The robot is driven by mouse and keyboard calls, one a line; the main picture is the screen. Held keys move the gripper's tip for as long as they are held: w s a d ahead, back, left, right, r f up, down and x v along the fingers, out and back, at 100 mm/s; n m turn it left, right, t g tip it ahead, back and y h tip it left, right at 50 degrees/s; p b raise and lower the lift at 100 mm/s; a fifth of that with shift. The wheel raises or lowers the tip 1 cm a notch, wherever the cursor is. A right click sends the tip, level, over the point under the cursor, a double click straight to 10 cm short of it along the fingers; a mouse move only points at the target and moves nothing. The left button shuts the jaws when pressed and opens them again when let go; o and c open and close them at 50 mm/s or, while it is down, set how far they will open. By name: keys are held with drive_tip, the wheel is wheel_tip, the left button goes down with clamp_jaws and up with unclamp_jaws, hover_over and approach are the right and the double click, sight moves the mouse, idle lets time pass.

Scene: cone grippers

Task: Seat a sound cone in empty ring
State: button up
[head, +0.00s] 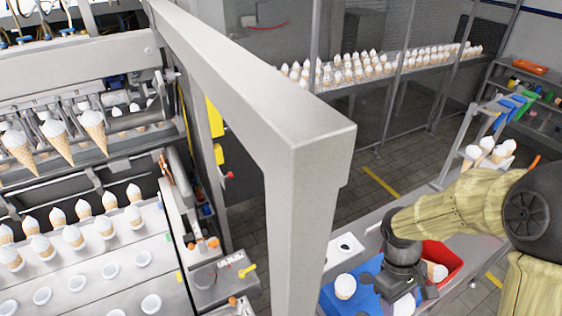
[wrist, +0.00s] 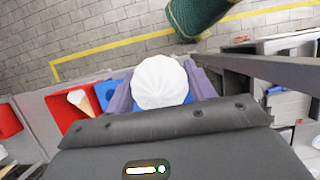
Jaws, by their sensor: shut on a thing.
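My gripper (head: 405,285) is low over the work table at the lower right of the head view. In the wrist view its two purple fingers (wrist: 160,92) are shut on a cone with a white swirled top (wrist: 160,80); the top hides its wafer part. The held cone's white top (head: 404,305) also shows just under the gripper in the head view. At the lower left, a machine plate (head: 170,285) carries several empty white rings (head: 110,270). Behind them stand rows of seated cones (head: 73,236).
A blue tray (head: 330,298) with another cone (head: 345,286) is beside my gripper. A red bin (head: 455,262) holds a cone (head: 437,271). A thick grey frame post (head: 300,220) stands between the table and the machine. Several cones hang above the plate (head: 55,135).

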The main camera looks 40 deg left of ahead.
drive_tip(key=w+d+f+m+g+y+b, duration=0.1)
drive_tip(key=w+d+f+m+y+b, duration=0.1)
drive_tip(key=w+d+f+m, duration=0.4)
drive_tip(key=w+d+f+m+g+y+b, duration=0.1)
drive_tip(key=w+d+f+m+b, duration=0.1)
drive_tip(key=w+d+f+m, duration=0.4)
drive_tip(key=d+f+m, duration=0.1)
drive_tip(key=d+f, duration=0.3)
drive_tip(key=f, duration=0.2)
drive_tip(key=shift+w+d+f+m+g+y+b, duration=0.2)
drive_tip(key=shift+w+d+m+g+y+b, duration=0.1)
drive_tip(key=shift+w+d+y+b, duration=0.1)
drive_tip(key=shift+a, duration=0.1)
